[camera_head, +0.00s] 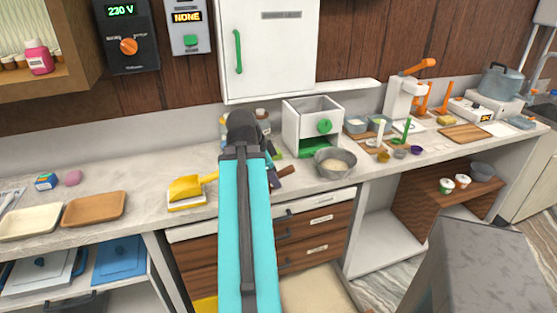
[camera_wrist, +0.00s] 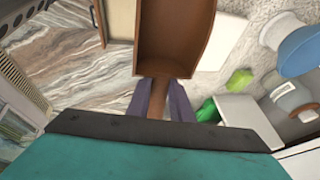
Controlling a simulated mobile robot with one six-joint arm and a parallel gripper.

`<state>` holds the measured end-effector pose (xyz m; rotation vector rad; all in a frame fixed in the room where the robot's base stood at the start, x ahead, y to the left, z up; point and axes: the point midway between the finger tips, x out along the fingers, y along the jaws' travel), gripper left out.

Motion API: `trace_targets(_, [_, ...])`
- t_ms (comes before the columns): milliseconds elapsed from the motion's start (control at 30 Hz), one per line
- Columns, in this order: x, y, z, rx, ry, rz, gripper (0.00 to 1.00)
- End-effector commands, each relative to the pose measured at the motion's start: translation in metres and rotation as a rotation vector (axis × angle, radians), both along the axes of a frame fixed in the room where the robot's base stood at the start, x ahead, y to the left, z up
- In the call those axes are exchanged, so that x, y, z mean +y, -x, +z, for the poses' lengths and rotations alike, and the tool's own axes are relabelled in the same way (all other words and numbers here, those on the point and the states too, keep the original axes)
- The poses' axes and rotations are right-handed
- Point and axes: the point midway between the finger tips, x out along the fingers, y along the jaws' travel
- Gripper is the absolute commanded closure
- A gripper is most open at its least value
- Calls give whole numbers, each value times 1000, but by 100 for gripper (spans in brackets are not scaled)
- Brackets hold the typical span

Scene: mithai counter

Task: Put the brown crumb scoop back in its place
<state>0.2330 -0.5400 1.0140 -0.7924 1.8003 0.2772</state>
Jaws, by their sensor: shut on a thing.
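The brown crumb scoop (camera_wrist: 176,38) fills the top middle of the wrist view, its open pan toward the top and its handle toward me. In the head view my turquoise arm reaches over the counter and hides most of the gripper. A dark brown piece (camera_head: 286,175) shows just right of the arm there, probably part of the scoop. I cannot tell which spot is the scoop's place.
A yellow scoop (camera_head: 186,187) sits on a white holder left of my arm. A brown tray (camera_head: 94,208) lies farther left. A grey bowl (camera_head: 335,162) and a white box with a green knob (camera_head: 324,126) stand to the right. The counter's front edge runs below the arm.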

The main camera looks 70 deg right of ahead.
Motion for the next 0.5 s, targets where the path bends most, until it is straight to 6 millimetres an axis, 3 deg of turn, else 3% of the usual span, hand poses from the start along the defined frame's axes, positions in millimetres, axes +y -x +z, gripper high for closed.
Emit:
trace_targets(200, [-6,-1,3,-1,-1,-1,100])
trace_targets(500, [-30,-7,1,0,-2,-1,100])
